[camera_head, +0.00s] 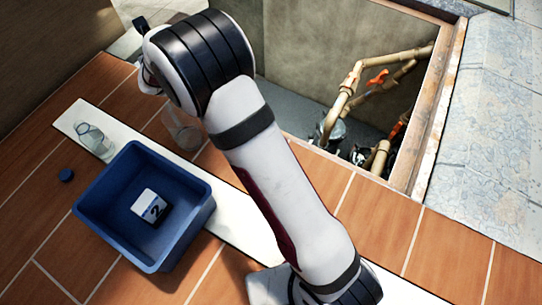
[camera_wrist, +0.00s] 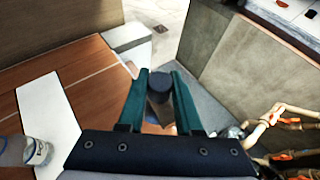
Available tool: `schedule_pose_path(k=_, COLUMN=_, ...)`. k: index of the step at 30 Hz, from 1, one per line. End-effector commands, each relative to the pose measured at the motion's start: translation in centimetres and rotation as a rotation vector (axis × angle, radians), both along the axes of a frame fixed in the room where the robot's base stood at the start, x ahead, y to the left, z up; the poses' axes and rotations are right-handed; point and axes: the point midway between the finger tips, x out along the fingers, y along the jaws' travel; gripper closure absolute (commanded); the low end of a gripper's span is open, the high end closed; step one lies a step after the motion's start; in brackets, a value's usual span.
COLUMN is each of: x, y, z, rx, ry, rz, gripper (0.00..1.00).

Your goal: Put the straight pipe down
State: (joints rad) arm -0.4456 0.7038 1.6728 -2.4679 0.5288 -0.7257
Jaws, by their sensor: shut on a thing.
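In the wrist view my gripper (camera_wrist: 160,74) has its two teal fingers closed around a short, dark blue-grey cylinder, which I take to be the straight pipe (camera_wrist: 160,84). Its round end shows between the fingertips. A paler part below it is partly hidden by the fingers and the gripper body. In the head view my arm hides the pipe and most of the gripper. I cannot tell there whether the pipe touches anything.
A blue bin (camera_head: 185,232) holds a white block (camera_head: 151,207) marked 2. A clear jar (camera_head: 92,140) stands on a white strip (camera_head: 228,212), near a blue cap (camera_head: 66,175). The open pit (camera_head: 310,70) holds tan pipes (camera_head: 352,76) with orange valve handles.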

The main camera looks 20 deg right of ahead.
Motion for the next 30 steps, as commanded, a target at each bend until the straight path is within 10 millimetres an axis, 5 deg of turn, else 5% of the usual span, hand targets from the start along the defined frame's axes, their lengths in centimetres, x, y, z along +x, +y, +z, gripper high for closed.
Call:
schedule_pose_path(k=8, x=-8.6, y=-5.0, z=-0.4, rx=-0.003, ry=0.002, rz=-0.354, gripper=1.00)
schedule_pose_path(k=18, x=-21.5, y=-14.7, z=-0.9, rx=-0.002, ry=-0.001, rz=-0.792, gripper=1.00)
schedule_pose_path(k=30, x=-29.6, y=-20.4, z=-0.3, rx=0.002, ry=-0.003, rz=-1.026, gripper=1.00)
